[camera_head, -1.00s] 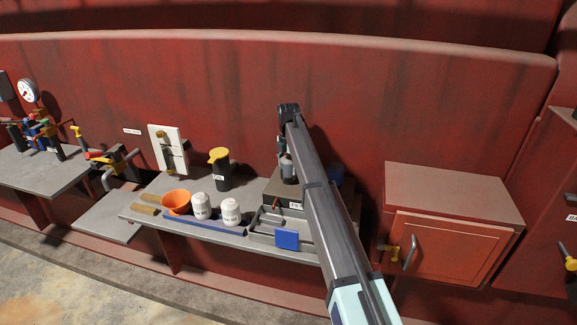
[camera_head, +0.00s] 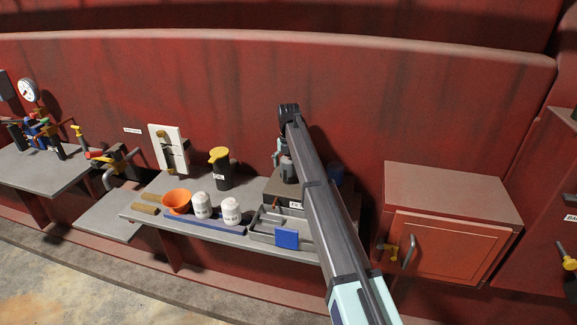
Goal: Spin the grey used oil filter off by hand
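A small grey cylinder (camera_head: 288,174), which looks like the used oil filter, stands upright on the dark labelled block (camera_head: 276,190) at the right end of the bench. My arm passes in front of the block and hides much of it. My gripper (camera_head: 281,157) points down at the grey cylinder, just left of the arm. It is small and partly hidden, so I cannot tell whether its fingers are open, shut or touching the cylinder.
Two white canisters (camera_head: 230,211), an orange funnel (camera_head: 177,202) and a black jug with a yellow top (camera_head: 221,170) stand on the bench (camera_head: 160,222). A grey tray (camera_head: 262,232) with a blue plate is in front of the block. A red cabinet (camera_head: 440,235) stands right.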

